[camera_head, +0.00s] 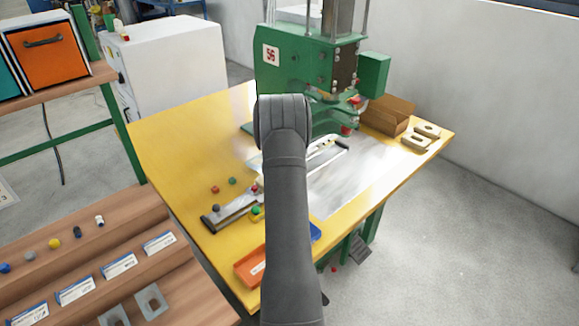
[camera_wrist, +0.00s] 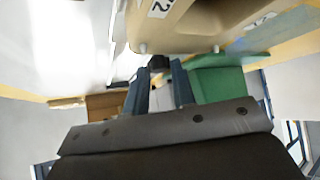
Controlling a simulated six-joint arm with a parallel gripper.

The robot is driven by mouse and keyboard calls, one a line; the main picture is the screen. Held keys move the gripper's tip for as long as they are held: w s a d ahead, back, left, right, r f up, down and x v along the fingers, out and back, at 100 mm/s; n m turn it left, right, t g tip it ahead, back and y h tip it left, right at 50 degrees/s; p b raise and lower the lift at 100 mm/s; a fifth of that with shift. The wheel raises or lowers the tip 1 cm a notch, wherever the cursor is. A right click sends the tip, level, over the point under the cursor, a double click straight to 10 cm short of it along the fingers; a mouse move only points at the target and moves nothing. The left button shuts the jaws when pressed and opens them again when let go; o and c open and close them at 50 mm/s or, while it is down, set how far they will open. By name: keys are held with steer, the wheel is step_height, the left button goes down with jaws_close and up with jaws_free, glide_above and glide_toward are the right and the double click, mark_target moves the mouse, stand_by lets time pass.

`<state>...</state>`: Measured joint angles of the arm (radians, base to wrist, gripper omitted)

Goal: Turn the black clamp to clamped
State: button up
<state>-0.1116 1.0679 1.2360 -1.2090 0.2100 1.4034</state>
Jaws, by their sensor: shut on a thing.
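My gripper (camera_wrist: 159,77) shows in the wrist view with its two dark fingers pointing away from the camera. A small black part (camera_wrist: 158,62), which looks like the black clamp, sits at the fingertips, and the fingers are shut on it. Its shape is mostly hidden, so I cannot tell how far it is turned. In the head view my grey arm covers the gripper and the clamp.
A green press (camera_head: 300,72) stands at the back of the yellow table (camera_head: 180,130). A dark-ended bar (camera_head: 222,214) and several coloured knobs lie left of my arm. An orange tray (camera_head: 249,268) is at the front edge. A brown box (camera_head: 387,115) is at right.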

steer(key=shift+d+n+y, duration=0.1)
steer(key=shift+n+y, duration=0.4)
steer(key=shift+n, duration=0.1)
steer(key=o, duration=1)
steer(key=v, duration=1.7)
steer(key=shift+s+r, duration=0.1)
steer(key=shift+s, duration=0.15)
